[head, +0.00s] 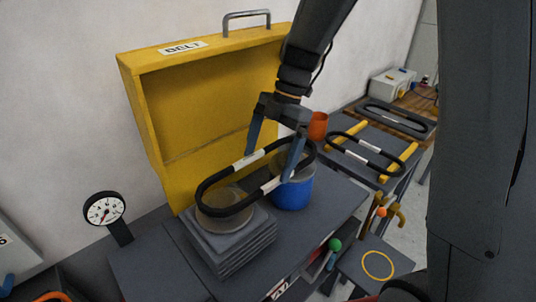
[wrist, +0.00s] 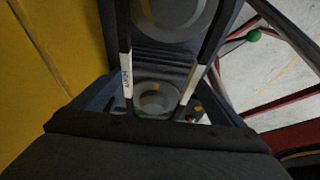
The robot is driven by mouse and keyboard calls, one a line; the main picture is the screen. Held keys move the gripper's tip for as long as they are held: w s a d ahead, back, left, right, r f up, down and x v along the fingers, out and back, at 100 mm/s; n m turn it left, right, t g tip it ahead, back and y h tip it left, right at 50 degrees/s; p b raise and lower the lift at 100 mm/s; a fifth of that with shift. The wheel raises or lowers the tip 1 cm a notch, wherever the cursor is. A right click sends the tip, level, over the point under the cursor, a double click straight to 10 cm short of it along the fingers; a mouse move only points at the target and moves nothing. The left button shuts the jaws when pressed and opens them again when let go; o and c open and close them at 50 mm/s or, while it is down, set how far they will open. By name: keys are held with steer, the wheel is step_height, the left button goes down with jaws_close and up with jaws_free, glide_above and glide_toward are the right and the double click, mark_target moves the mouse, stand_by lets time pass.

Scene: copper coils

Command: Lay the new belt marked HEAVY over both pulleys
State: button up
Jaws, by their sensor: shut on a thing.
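My gripper (head: 269,167) is shut on a black belt (head: 207,188) with white labels, one blue finger at each long side. The belt is a stretched loop, roughly level. In the wrist view its strands (wrist: 124,30) run to both sides of the pulleys; the lettering on its label (wrist: 126,78) is too small to read surely. The large grey pulley (head: 225,207) sits on a stepped grey block and shows through the belt's left end. The smaller pulley (wrist: 155,98) shows between the fingers, above the blue motor (head: 292,193). The belt appears above the pulleys; its exact height I cannot tell.
A yellow guard (head: 200,110) marked BELT stands open behind the pulleys. A dial gauge (head: 104,208) stands at left. Another black belt (head: 366,150) lies across yellow rails at right, with a further belt (head: 395,118) behind. A green knob (head: 334,244) sticks out at the front.

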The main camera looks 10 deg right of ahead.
steer(key=shift+f+b, duration=0.95)
steer(key=shift+f, duration=0.6)
steer(key=o, duration=0.8)
steer(key=b+v, duration=0.2)
steer(key=v, duration=0.5)
steer(key=shift+r, duration=0.4)
steer(key=shift+d, duration=0.1)
